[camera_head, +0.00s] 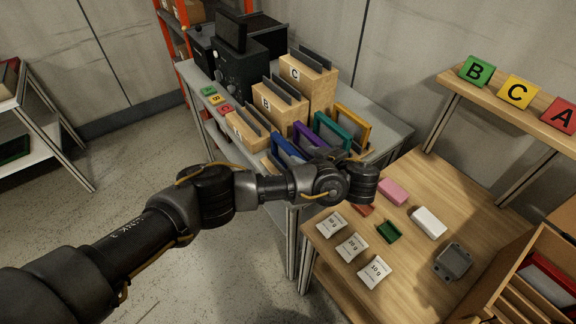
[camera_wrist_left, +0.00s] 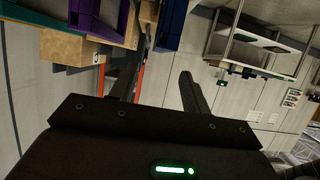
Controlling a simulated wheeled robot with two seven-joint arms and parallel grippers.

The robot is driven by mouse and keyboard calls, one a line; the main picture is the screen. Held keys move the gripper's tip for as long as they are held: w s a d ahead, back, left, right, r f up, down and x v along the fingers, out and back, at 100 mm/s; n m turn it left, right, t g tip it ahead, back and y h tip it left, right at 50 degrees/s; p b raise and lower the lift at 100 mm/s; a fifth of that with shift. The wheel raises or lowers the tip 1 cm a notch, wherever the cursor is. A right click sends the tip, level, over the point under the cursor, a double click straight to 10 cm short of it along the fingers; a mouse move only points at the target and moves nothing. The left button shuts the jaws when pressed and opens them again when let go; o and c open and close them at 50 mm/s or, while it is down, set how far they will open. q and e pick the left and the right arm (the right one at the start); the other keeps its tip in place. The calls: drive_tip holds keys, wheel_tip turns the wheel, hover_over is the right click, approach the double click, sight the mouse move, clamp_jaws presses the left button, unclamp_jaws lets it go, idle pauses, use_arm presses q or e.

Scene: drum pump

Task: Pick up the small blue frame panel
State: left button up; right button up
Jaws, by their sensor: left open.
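The blue frame panel (camera_head: 285,146) stands on the grey bench in a row of coloured panels, left of the purple panel (camera_head: 308,138). My left arm partly hides the front of this row. My left gripper (camera_head: 345,157) is at the front edge of the bench, right of the blue panel. In the left wrist view its two fingers (camera_wrist_left: 157,88) are apart with nothing between them. My right gripper is not in view.
A teal panel (camera_head: 333,131) and a yellow panel (camera_head: 353,122) stand farther right. Wooden blocks marked B (camera_head: 279,108) and C (camera_head: 310,82) stand behind. The wooden table (camera_head: 420,185) holds a pink block, a white block and several weight packets.

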sight(290, 149)
use_arm(q)
drive_tip(key=shift+x, duration=1)
drive_tip(key=shift+w+a, duration=0.25)
drive_tip(key=p+x, duration=0.1)
drive_tip(key=x, duration=0.2)
drive_tip(key=shift+w+a+f+p, duration=0.1)
drive_tip(key=shift+w+f+p, duration=0.1)
drive_tip(key=shift+f+p, duration=0.15)
drive_tip(key=shift+w+a+f, duration=0.25)
drive_tip(key=shift+w, duration=0.05)
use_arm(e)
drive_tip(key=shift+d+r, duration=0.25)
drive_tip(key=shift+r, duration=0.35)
use_arm(q)
drive_tip(key=c, duration=0.9)
clamp_jaws()
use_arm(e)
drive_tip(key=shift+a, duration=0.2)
